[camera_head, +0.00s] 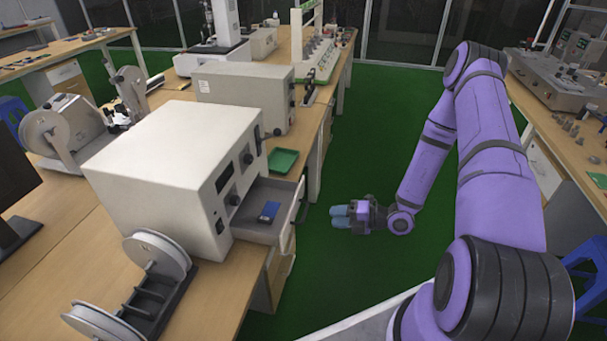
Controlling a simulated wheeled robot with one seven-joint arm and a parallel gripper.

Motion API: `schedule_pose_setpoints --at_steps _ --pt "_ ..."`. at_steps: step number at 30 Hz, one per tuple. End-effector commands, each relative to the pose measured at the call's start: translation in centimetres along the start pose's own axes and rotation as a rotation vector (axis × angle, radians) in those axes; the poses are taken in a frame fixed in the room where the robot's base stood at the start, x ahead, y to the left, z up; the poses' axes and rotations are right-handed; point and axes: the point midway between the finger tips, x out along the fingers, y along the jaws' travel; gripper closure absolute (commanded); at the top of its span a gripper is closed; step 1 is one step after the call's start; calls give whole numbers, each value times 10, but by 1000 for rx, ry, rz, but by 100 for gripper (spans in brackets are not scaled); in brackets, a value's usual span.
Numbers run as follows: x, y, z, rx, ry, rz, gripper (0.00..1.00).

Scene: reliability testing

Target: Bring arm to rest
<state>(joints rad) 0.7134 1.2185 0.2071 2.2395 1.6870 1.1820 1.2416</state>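My purple arm reaches in from the right. My gripper (340,216) hangs over the green floor in the aisle, its two blue fingers pointing left towards the bench. The fingers look close together, but at this size I cannot tell whether they are open or shut. I see no object held between them. My gripper is apart from the drawer.
A large white instrument box (165,165), a reel stand (150,285) and a green tray (283,161) stand on the left bench (225,290). Another bench (570,150) with equipment and blue stools (588,265) are at the right. The green floor (385,110) between the benches is clear.

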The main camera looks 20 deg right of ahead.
Motion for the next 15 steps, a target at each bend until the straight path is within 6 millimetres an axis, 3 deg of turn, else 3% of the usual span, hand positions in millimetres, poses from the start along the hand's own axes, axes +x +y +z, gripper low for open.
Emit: schedule_pose_setpoints --at_steps 5,8,15 --pt "0 4 1 -16 8 -1 65" --pt "0 17 2 -82 41 -2 65" --pt "-3 83 -1 -425 219 -7 65"
